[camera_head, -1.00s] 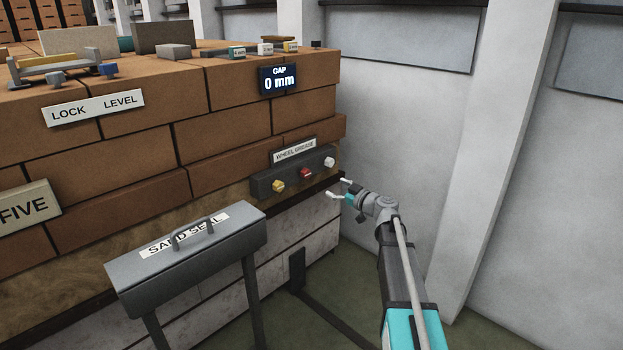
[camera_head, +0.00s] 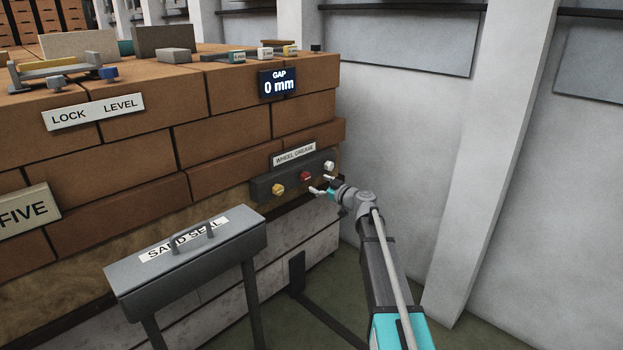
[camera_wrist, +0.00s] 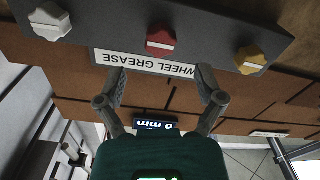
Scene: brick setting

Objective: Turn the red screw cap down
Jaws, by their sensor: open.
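The red screw cap (camera_head: 305,176) sits in the middle of a dark panel (camera_head: 262,190) on the side of the brick stack, between a yellow cap (camera_head: 278,189) and a white cap (camera_head: 329,167). In the wrist view, which is upside down, the red cap (camera_wrist: 160,41) shows a pale bar and lies beyond the fingertips. My gripper (camera_head: 321,187) is open and empty, just right of and below the red cap in the head view. In the wrist view its two fingers (camera_wrist: 160,72) are spread apart, in front of the label. No contact with the cap shows.
A WHEEL GREASE label (camera_head: 294,154) is above the caps. A grey SAND SEAL box (camera_head: 190,256) on legs stands at the front left. A GAP display (camera_head: 278,82) reads 0 mm. A pale wall (camera_head: 400,130) stands at the right.

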